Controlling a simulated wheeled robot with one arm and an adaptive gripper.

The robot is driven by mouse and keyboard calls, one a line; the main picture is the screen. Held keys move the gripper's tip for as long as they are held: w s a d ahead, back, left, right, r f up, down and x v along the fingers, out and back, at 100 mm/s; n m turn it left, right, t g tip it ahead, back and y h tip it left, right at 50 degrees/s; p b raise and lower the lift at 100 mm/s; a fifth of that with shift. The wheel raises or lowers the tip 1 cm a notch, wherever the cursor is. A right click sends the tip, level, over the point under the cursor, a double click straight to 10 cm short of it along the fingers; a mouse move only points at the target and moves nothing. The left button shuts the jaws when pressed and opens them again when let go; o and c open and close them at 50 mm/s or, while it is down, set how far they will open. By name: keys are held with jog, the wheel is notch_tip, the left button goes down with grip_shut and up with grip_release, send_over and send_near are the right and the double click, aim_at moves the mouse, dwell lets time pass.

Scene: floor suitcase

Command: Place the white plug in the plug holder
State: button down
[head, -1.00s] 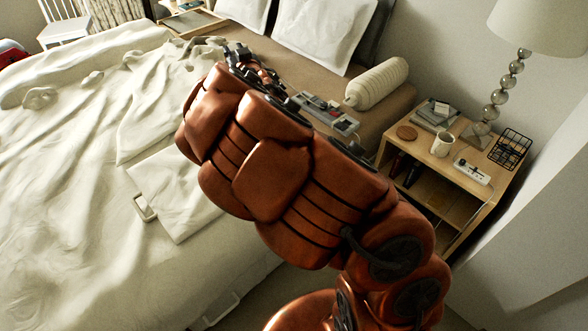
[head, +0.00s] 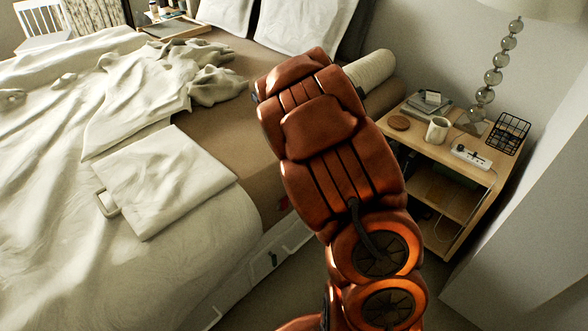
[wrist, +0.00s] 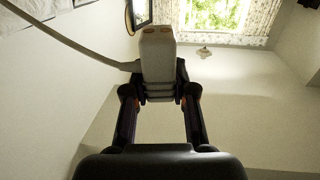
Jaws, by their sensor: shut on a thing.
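In the wrist view, my gripper (wrist: 158,97) is shut on the white plug (wrist: 157,52). The plug's end with copper-coloured spots points away from my gripper, and its pale cord (wrist: 75,46) runs off to the upper left. In the head view, my own arm hides the gripper and plug. A white socket strip (head: 471,157), which may be the plug holder, lies on the wooden nightstand (head: 459,176) at the right. The plug appears clear of any surface.
The nightstand also bears a mug (head: 437,130), a round brown coaster (head: 399,123), stacked books (head: 428,105), a black wire basket (head: 509,133) and a beaded lamp (head: 494,76). The bed (head: 196,269) fills the left. A wall stands close on the right.

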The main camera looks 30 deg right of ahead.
jog(key=s+d+f+n+y+b, duration=0.2)
jog(key=s+d+f+y+b, duration=0.15)
jog(key=s+f+b, duration=1.25)
jog(key=shift+h, duration=0.35)
jog(key=w+d+f, duration=0.1)
jog(key=w+d, duration=0.1)
jog(key=w, duration=0.3)
jog(key=w+d, duration=0.2)
jog(key=w, duration=0.3)
jog(key=w+d+f+b, duration=0.1)
jog(key=w+d, duration=0.2)
jog(key=w, duration=0.3)
jog(key=shift+f, duration=0.35)
jog(key=shift+f+b, duration=0.85)
jog(key=shift+f, duration=0.9)
jog(key=shift+f, duration=0.1)
jog(key=c, duration=0.9)
grip_release()
jog(key=shift+c, duration=0.2)
